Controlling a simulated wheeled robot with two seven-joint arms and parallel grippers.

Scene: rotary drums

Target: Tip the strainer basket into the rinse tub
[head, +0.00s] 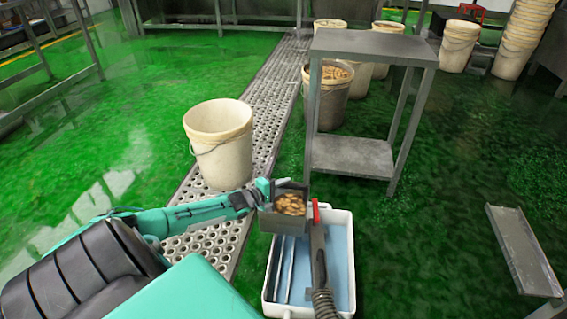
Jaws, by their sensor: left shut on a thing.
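The strainer basket (284,224) is a small grey box with brown rounded pieces inside. It looks roughly upright, over the far left end of the rinse tub. My left gripper (265,193) comes in from the left and is shut on the basket at its upper left side. The rinse tub (350,235) is a white rectangular basin with a pale blue inside, below and nearer than the basket. The basket hides part of its far rim. My right gripper is not in view.
A dark spray hose (318,245) with a red part crosses the tub, right beside the basket. A cream bucket (218,135) stands behind left on a perforated drain strip (265,130). A grey metal stand (350,155) stands behind the tub.

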